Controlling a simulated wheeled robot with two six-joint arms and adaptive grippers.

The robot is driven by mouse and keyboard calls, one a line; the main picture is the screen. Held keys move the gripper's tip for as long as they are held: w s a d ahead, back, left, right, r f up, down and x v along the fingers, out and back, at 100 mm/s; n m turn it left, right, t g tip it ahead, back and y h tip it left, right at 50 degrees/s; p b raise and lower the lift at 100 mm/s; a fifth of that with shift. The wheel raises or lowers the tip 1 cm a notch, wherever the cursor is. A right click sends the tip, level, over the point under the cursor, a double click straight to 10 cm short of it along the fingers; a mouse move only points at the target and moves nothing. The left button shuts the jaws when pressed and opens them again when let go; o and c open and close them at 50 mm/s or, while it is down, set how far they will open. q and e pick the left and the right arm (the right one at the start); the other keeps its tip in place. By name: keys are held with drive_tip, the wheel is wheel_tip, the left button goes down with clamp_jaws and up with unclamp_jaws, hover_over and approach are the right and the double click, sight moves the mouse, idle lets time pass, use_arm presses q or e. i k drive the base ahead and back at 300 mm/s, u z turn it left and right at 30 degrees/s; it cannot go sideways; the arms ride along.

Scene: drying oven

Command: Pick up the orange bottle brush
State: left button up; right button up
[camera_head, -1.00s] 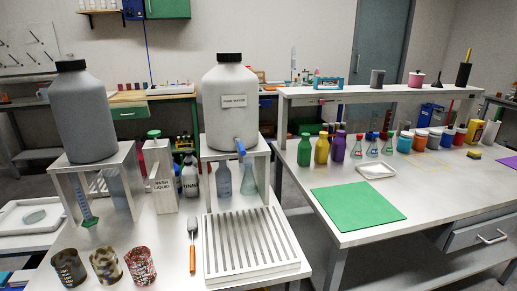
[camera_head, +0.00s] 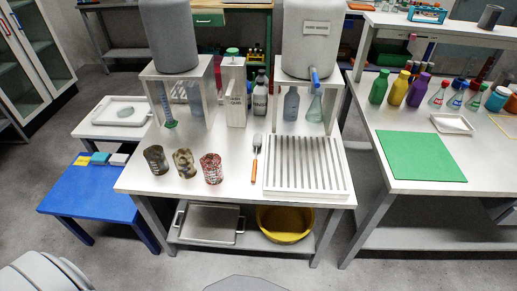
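The bottle brush (camera_head: 255,158) lies on the white table (camera_head: 235,190). It has an orange handle toward the table's front edge and a grey head pointing to the back. It lies between the red-stained beaker (camera_head: 211,169) on its left and the white slatted drain rack (camera_head: 306,189) on its right, apart from both. Neither of my grippers is in view, and nothing is touching the brush.
Two more stained beakers, one dark (camera_head: 156,159) and one brownish (camera_head: 184,163), stand left of the brush. A blue table (camera_head: 90,195) is at left. A green mat (camera_head: 420,157) lies on the right-hand table.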

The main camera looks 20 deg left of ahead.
sight(257, 143)
drive_tip(key=u, duration=0.9)
drive_tip(key=i, duration=0.4)
drive_tip(key=u, duration=0.05)
